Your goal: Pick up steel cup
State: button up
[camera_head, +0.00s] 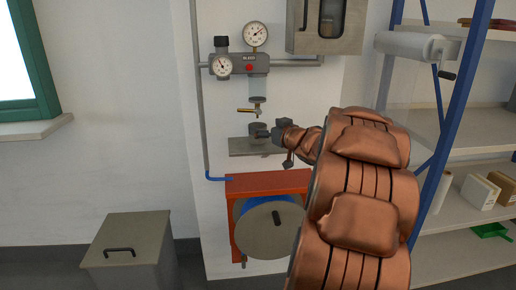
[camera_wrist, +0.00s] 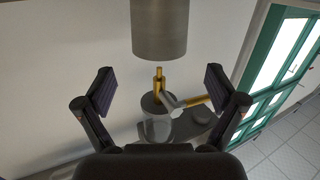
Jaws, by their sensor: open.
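The steel cup (camera_head: 256,129) stands on a small grey wall shelf (camera_head: 240,147), below a brass tap (camera_head: 248,111). The wrist view appears upside down. There the cup (camera_wrist: 160,27) is a plain grey cylinder at the top middle, cut off by the picture edge. My gripper (camera_wrist: 160,80) has its fingers wide apart on either side of the cup's line, with nothing held. I cannot tell whether a finger touches the cup.
The tap hangs under a clear bowl (camera_head: 257,88) and a regulator with gauges (camera_head: 240,65), close above the cup. An orange hose reel frame (camera_head: 270,182) is below the shelf. A grey lidded bin (camera_head: 125,240) is at lower left. A blue-posted rack (camera_head: 455,105) stands right.

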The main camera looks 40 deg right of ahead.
aim_at(260, 126)
jog(key=shift+s+d+f+n+t+y+b, duration=0.25)
jog(key=shift+s+d+f+y+b, duration=0.1)
jog(key=shift+s+f+y, duration=0.2)
jog(key=shift+s+d+f+n+t+y+b, duration=0.2)
jog(key=shift+s+f+t+y+b, duration=0.15)
jog(key=shift+f, duration=0.3)
jog(key=shift+s+f+y, duration=0.25)
jog(key=shift+s+y, duration=0.05)
jog(key=shift+s, duration=0.1)
jog(key=shift+w+a+b, duration=0.1)
jog(key=shift+w+b, duration=0.8)
jog(key=shift+w, duration=2.25)
jog(key=shift+w+r, duration=0.1)
jog(key=shift+w, duration=0.55)
jog(key=shift+r, duration=0.1)
jog(key=c, duration=1.4)
